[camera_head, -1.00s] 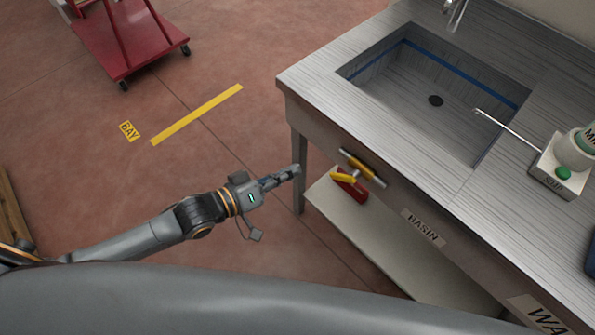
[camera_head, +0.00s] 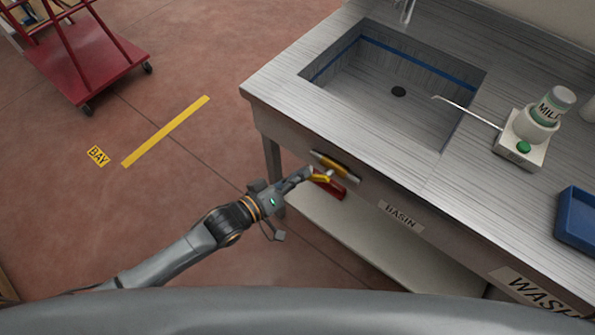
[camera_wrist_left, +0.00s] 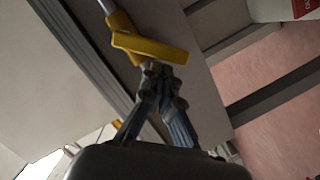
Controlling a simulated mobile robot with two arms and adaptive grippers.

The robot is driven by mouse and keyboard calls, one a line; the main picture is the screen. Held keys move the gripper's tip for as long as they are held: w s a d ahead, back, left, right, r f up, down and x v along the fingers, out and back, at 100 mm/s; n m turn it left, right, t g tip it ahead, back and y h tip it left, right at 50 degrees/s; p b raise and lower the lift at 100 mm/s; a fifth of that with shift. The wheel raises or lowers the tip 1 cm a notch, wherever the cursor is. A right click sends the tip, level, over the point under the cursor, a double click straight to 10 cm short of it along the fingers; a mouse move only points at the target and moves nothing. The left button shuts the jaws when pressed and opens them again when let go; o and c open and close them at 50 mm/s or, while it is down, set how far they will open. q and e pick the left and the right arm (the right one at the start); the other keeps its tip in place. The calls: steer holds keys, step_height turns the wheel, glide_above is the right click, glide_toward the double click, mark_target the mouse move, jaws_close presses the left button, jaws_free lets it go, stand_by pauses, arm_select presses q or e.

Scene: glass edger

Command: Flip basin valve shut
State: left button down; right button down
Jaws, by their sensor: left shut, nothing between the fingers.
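The basin valve is on the front panel below the basin (camera_head: 333,100), left of the BASIN label (camera_head: 401,215). In the left wrist view, the yellow handle (camera_wrist_left: 150,48) lies across the picture just past the fingertips. My left gripper (camera_head: 307,174) is shut with nothing in it, its tips at or very near the handle; I cannot tell whether they touch. The left gripper also shows in the left wrist view (camera_wrist_left: 155,72). My right gripper is not in view.
A red object (camera_head: 332,189) shows below the valve, by the lower shelf (camera_head: 350,230). A soap stand (camera_head: 519,152) and blue tray (camera_head: 577,218) are on the counter. A red cart (camera_head: 85,62) stands at the upper left.

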mark_target(309, 180)
arm_select(q)
steer(key=shift+s+f+n+b, duration=0.1)
steer(key=shift+f+n+b, duration=0.3)
steer(key=shift+n+b, duration=0.15)
steer(key=n+b, duration=0.1)
steer(key=f+n+b, duration=0.1)
steer(key=f+n+h+b, duration=0.1)
steer(key=b, duration=0.1)
steer(key=shift+s+d, duration=0.25)
steer(key=shift+d, duration=0.15)
steer(key=shift+s+d+f+n+h+b, duration=0.45)
steer(key=shift+d+n+b, duration=0.15)
steer(key=shift+n+b, duration=0.4)
steer(key=shift+d, duration=0.1)
stand_by(0.3)
